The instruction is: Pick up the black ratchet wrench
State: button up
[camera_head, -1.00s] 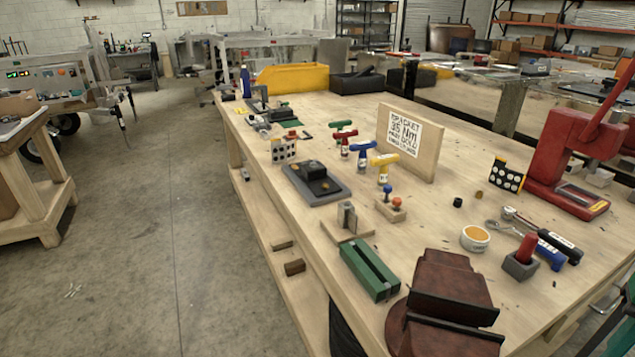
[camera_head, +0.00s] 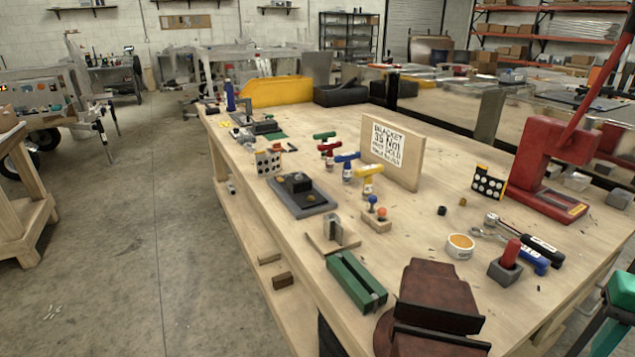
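The black ratchet wrench (camera_head: 538,247) lies on the right part of the wooden workbench (camera_head: 440,180). Its bright metal head points to the upper left and its black handle to the lower right. A blue-handled wrench (camera_head: 534,261) lies just in front of it, close alongside. A grey block with a red upright grip (camera_head: 508,262) stands in front of both and hides part of the blue-handled wrench. My gripper is not in view.
A red press (camera_head: 550,155) stands behind the wrench, with a dotted black panel (camera_head: 488,183) beside it. A tape roll (camera_head: 460,246) and a dark red vise (camera_head: 435,300) are nearer. A green-topped object (camera_head: 622,291) stands at the right edge.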

aim_at(491, 220)
jog(key=z, duration=0.55)
jog(key=k, duration=1.25)
jog(key=z, duration=0.95)
jog(key=i, duration=1.05)
jog(key=u, duration=0.4)
jog(key=i, duration=0.75)
jog(key=u, duration=0.5)
